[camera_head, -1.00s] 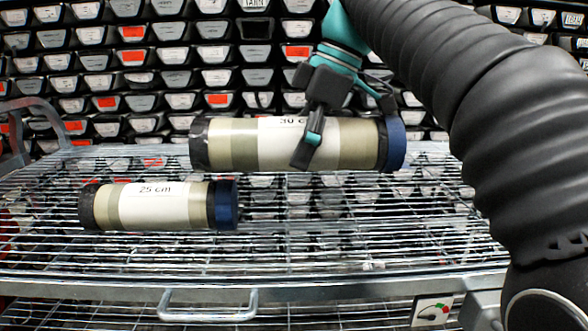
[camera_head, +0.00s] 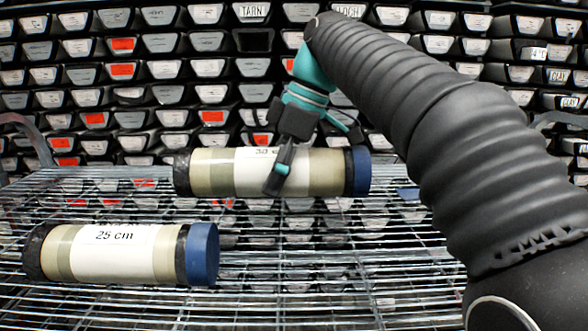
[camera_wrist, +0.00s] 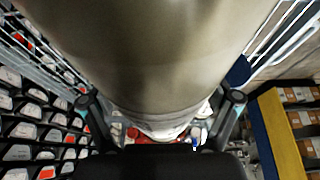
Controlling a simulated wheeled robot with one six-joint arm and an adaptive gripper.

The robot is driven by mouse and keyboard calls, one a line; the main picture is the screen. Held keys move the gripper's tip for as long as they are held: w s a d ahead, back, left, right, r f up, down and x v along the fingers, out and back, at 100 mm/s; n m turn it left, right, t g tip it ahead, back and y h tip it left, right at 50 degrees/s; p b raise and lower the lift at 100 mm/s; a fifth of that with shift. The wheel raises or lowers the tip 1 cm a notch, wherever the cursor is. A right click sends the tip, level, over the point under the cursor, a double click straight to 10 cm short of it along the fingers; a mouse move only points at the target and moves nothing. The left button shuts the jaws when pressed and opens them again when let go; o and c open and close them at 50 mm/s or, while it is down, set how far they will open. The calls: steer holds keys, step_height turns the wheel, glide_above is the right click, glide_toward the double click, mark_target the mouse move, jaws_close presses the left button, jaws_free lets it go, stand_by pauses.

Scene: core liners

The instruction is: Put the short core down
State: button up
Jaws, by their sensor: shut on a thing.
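My gripper (camera_head: 280,170) is shut around the middle of a long beige core (camera_head: 323,172) with a black left end, a blue right cap and a white label that seems to start with 30. The core is level and lies across the back part of the wire rack; I cannot tell whether it touches the rack. In the wrist view the core (camera_wrist: 150,60) fills the upper middle, between the two jaws (camera_wrist: 160,115). A second core (camera_head: 170,255), labelled 25 cm, lies on the rack at the front left, with a blue cap facing right. It is apart from my gripper.
The wire rack (camera_head: 300,265) has bare room to the right of the 25 cm core. A wall of labelled trays (camera_head: 213,93) stands behind it. A small blue patch (camera_head: 408,193) shows at the right beside my arm. Yellow-framed shelving (camera_wrist: 280,135) shows in the wrist view.

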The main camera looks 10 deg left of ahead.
mark_target(273, 148)
steer(key=a+f, duration=0.1)
steer(key=w+a+f, duration=0.1)
steer(key=a, duration=0.1)
steer(key=a+f, duration=0.1)
steer(key=a, duration=0.1)
steer(key=shift+w+a+f, duration=0.1)
steer(key=shift+w+a, duration=0.15)
steer(key=shift+f+b, duration=0.6)
steer(key=shift+f, duration=1.4)
steer(key=shift+f, duration=0.1)
steer(key=o, duration=1.6)
steer(key=shift+f, duration=0.1)
steer(key=p+v, duration=0.3)
steer(key=v, duration=0.7)
steer(key=shift+d+r, duration=0.1)
steer(key=shift+r, duration=0.15)
steer(key=shift+v, duration=0.75)
steer(key=shift+d, duration=0.1)
